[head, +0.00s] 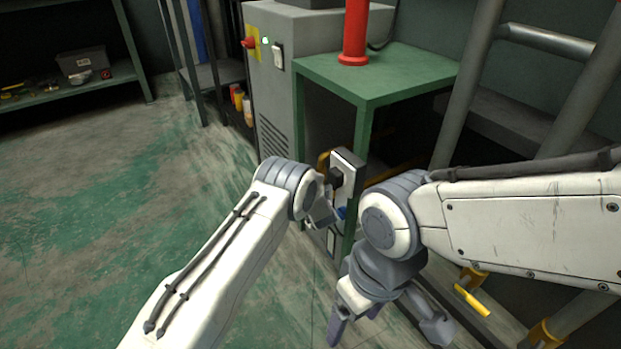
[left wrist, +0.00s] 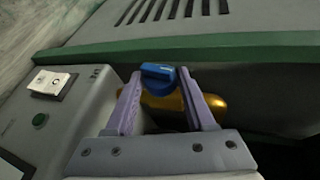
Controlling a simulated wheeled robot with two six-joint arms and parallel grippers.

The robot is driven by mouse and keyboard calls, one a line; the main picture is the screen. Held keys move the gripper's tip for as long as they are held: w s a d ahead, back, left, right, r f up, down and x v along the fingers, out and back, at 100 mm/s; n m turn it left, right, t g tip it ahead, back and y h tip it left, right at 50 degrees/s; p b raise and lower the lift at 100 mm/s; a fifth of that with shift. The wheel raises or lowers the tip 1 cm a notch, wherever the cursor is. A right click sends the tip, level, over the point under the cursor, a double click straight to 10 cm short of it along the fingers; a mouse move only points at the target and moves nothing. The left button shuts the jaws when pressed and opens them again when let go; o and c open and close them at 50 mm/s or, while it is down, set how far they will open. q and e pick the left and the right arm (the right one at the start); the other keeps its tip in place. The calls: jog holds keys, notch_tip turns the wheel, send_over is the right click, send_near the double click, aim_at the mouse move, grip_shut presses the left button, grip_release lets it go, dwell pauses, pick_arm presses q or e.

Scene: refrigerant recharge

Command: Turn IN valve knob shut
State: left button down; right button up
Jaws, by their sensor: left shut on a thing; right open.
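The blue valve knob (left wrist: 158,74) sits between the fingertips of my left gripper (left wrist: 157,82) in the left wrist view, and the gripper is shut on it. A rounded brass-yellow body (left wrist: 205,103) shows behind the fingers. No IN label is readable on the knob. In the head view, my left gripper (head: 326,212) is mostly hidden behind its wrist, beside a grey box (head: 347,172) at the green stand's front leg; only a bit of blue shows there. My right gripper (head: 388,322) is open and empty, pointing down at the lower middle.
The green stand (head: 385,75) carries a red cylinder (head: 354,32). A grey cabinet (head: 272,80) with a red knob stands behind. Grey pipes and a yellow-handled valve (head: 472,298) lie close to my right arm. The floor at left is clear.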

pick_arm(q)
jog(key=shift+w+r, duration=0.1)
jog(key=shift+r, duration=0.1)
jog(key=c, duration=0.6)
grip_release()
jog(key=shift+f, duration=0.1)
jog(key=p+v, duration=0.6)
jog(key=v, duration=0.4)
jog(key=shift+s, duration=0.25)
